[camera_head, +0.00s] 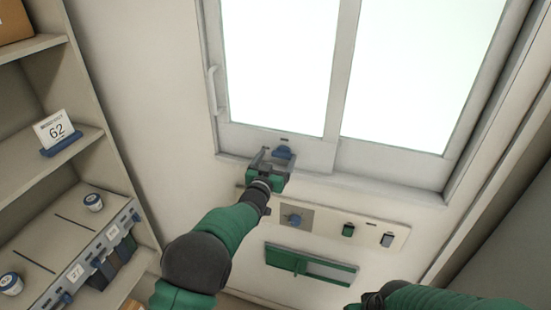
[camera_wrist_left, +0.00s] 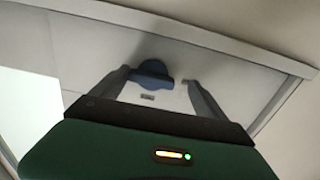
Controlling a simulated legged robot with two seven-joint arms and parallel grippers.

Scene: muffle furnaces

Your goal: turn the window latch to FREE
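The blue window latch (camera_head: 283,152) sits on the lower rail of the white window frame. It also shows in the left wrist view (camera_wrist_left: 152,74), with a small dark mark on either side of it. My left gripper (camera_head: 270,158) is just in front of the latch and to its left in the head view. In the wrist view its two grey fingers (camera_wrist_left: 155,88) are spread apart with the latch between their tips; contact cannot be told. My right arm (camera_head: 430,297) shows at the bottom right, but its fingers cannot be made out.
Below the window, a pale panel (camera_head: 333,221) carries a blue knob (camera_head: 292,220) and switches. A green tray-like holder (camera_head: 312,265) is under it. Shelves with a "62" card (camera_head: 55,130) and small jars stand left. A white window handle (camera_head: 213,90) is on the left frame.

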